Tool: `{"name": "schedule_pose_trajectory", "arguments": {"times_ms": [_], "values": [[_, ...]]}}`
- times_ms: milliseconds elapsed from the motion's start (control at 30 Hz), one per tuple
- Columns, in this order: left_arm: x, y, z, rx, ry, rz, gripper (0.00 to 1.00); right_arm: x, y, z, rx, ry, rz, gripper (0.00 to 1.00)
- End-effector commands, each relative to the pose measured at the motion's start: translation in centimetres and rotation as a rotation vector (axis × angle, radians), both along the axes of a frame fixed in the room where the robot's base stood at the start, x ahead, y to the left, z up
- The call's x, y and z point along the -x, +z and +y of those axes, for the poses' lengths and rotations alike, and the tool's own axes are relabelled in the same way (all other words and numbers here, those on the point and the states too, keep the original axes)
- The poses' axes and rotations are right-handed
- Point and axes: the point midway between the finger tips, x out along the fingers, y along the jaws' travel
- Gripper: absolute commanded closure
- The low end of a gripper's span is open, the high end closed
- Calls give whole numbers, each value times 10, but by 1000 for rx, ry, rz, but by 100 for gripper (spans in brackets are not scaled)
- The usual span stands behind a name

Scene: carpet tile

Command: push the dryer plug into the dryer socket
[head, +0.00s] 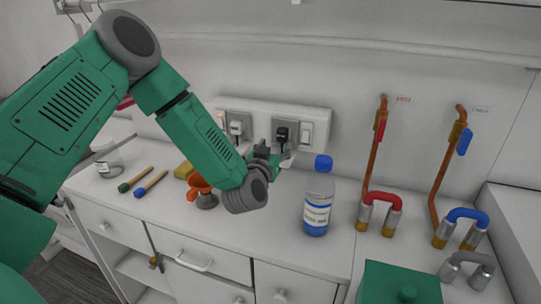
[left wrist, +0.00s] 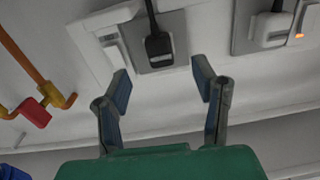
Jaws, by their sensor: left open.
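A black plug (head: 281,135) with a dark cord is at the right-hand socket (head: 292,128) of a white wall panel. It also shows in the left wrist view (left wrist: 158,46), at its socket plate (left wrist: 176,40). I cannot tell how deep it sits, and no label shows which plug is the dryer's. A white plug (head: 236,128) is at the left-hand socket. My left gripper (head: 268,157) is open just below and in front of the black plug. In the left wrist view its fingers (left wrist: 161,78) are spread, with nothing between them. My right gripper is not in view.
A blue-capped bottle (head: 318,200) stands right of my left gripper. An orange and grey object (head: 205,196) is beside my forearm. Two copper pipes with red (head: 381,126) and blue (head: 464,142) levers run up the wall. Two brushes (head: 150,184) lie on the left counter.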

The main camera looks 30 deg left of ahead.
Motion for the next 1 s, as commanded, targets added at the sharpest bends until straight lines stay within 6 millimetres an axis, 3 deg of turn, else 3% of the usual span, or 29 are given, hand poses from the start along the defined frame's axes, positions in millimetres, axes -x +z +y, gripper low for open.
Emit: {"name": "schedule_pose_trajectory", "arguments": {"times_ms": [100, 333, 1000], "values": [[23, 0, -7, 1, -2, 2, 46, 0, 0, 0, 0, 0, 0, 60], [49, -1, -14, 1, -1, 1, 46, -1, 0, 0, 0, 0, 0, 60], [52, -1, -14, 2, -1, -1, 46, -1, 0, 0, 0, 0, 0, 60]]}}
